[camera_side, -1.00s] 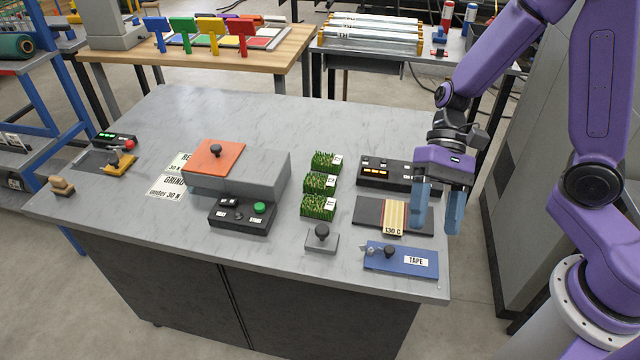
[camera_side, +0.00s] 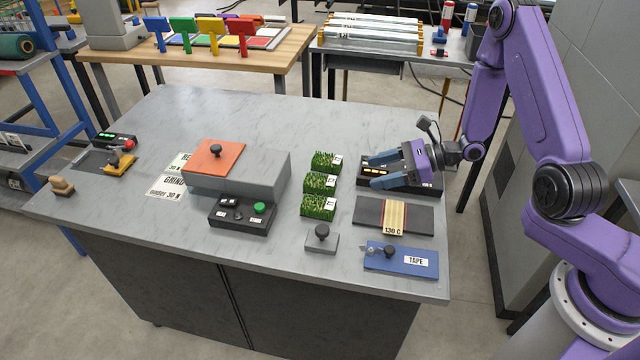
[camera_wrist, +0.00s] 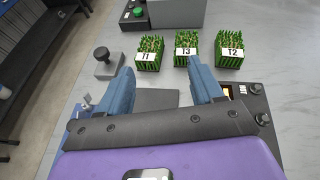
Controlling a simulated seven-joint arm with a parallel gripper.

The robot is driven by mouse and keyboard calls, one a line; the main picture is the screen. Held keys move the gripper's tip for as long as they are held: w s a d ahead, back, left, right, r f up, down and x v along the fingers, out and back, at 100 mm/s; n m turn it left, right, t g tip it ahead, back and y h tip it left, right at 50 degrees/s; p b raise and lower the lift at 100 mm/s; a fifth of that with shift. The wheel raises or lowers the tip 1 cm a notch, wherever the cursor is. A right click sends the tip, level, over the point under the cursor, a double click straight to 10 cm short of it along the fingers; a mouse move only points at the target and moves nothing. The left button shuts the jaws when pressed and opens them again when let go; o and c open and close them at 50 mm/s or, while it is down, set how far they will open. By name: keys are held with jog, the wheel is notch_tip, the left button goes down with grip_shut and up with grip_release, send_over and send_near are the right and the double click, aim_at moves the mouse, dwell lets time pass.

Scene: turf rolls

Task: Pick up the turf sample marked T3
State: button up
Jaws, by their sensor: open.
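Three green turf samples with white tags stand in a row. In the wrist view their tags read T1 (camera_wrist: 149,55), T3 (camera_wrist: 187,47) and T2 (camera_wrist: 230,48), left to right. T3 is the middle one, and in the side view it is the middle turf block (camera_side: 319,184), between T1 (camera_side: 317,207) in front and T2 (camera_side: 325,162) behind. My gripper (camera_side: 372,171) is open and empty, to the right of the row, with its blue fingers pointing left toward it. In the wrist view T3 shows beyond the right finger of my gripper (camera_wrist: 160,67).
A black box with an orange display (camera_side: 430,184) lies under my gripper. A dark plate with a striped strip (camera_side: 366,213), a blue TAPE plate (camera_side: 380,259) and a grey knobbed block (camera_side: 322,241) are nearer the front. A grey press (camera_side: 265,172) stands left of the turf.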

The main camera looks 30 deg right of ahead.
aim_at(331, 180)
jog(key=d+f+m+t, duration=0.1)
jog(key=d+f+m+h, duration=0.1)
jog(key=shift+w+d+m+t+h, duration=0.3)
jog(key=shift+w+d+t, duration=0.1)
jog(key=x, duration=1.7)
jog(key=shift+w+f, duration=0.1)
jog(key=shift+f, duration=0.1)
jog(key=c, duration=0.8)
